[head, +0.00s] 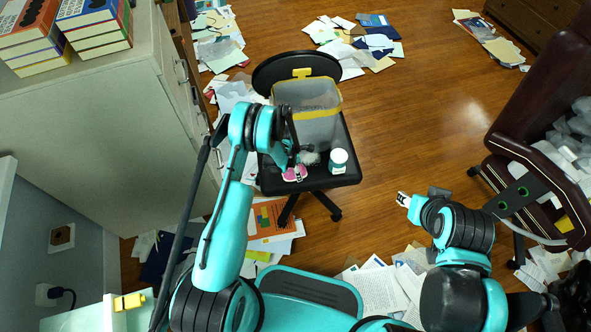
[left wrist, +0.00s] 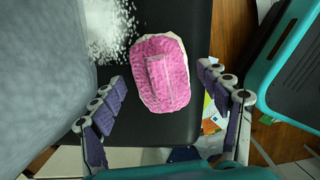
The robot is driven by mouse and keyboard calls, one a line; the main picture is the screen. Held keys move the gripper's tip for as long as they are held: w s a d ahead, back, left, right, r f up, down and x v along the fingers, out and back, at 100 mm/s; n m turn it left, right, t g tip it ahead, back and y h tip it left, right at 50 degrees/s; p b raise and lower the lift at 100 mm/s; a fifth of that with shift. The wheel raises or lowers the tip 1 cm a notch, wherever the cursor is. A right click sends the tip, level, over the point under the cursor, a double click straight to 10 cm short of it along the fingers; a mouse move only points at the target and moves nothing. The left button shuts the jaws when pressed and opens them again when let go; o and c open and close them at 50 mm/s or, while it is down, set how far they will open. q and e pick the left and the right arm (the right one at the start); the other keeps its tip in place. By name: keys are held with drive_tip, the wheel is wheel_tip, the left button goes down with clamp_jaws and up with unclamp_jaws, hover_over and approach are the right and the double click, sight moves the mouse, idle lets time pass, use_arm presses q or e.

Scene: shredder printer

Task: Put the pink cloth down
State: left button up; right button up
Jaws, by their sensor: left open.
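The pink cloth (head: 294,174) lies on the black seat of the office chair (head: 338,178), near its front left. In the left wrist view it is a pink, rounded pad with a pale edge and a raised strip along its middle (left wrist: 160,78). My left gripper (head: 291,163) is above the cloth. In the left wrist view its fingers (left wrist: 161,82) are spread wide on either side of the cloth, with gaps between them and it. My right gripper (head: 404,200) is over the floor right of the chair, too small to read its opening.
A translucent grey bin (head: 310,112) with a yellow band stands at the back of the seat. White shreds (head: 310,158) and a white jar (head: 338,160) are beside the cloth. A cabinet (head: 105,130) stands left, a dark red chair (head: 535,130) right. Papers litter the floor.

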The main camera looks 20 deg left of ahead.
use_arm(q)
drive_tip(key=s+r+m+t+p, duration=0.1)
drive_tip(key=s+r+m, duration=0.25)
drive_tip(key=r, duration=0.95)
drive_tip(key=s+r+m+t+p, duration=0.15)
drive_tip(key=r+m, duration=0.25)
drive_tip(key=r, duration=0.9)
drive_tip(key=s+r+m+t+p, duration=0.1)
drive_tip(key=s+r+m, duration=0.25)
drive_tip(key=r, duration=0.95)
drive_tip(key=s+r+m+t, duration=0.1)
drive_tip(key=s+r+m, duration=0.3)
drive_tip(key=s+m, duration=0.3)
drive_tip(key=s+r+m+t+y, duration=0.1)
drive_tip(key=s+r+m, duration=0.3)
drive_tip(key=s, duration=0.6)
drive_tip(key=m+t, duration=0.1)
drive_tip(key=m, duration=0.1)
drive_tip(key=shift+s+a+m, duration=0.15)
drive_tip(key=shift+s+m, duration=0.05)
drive_tip(key=shift+m, duration=0.2)
drive_tip(key=shift+o, duration=0.5)
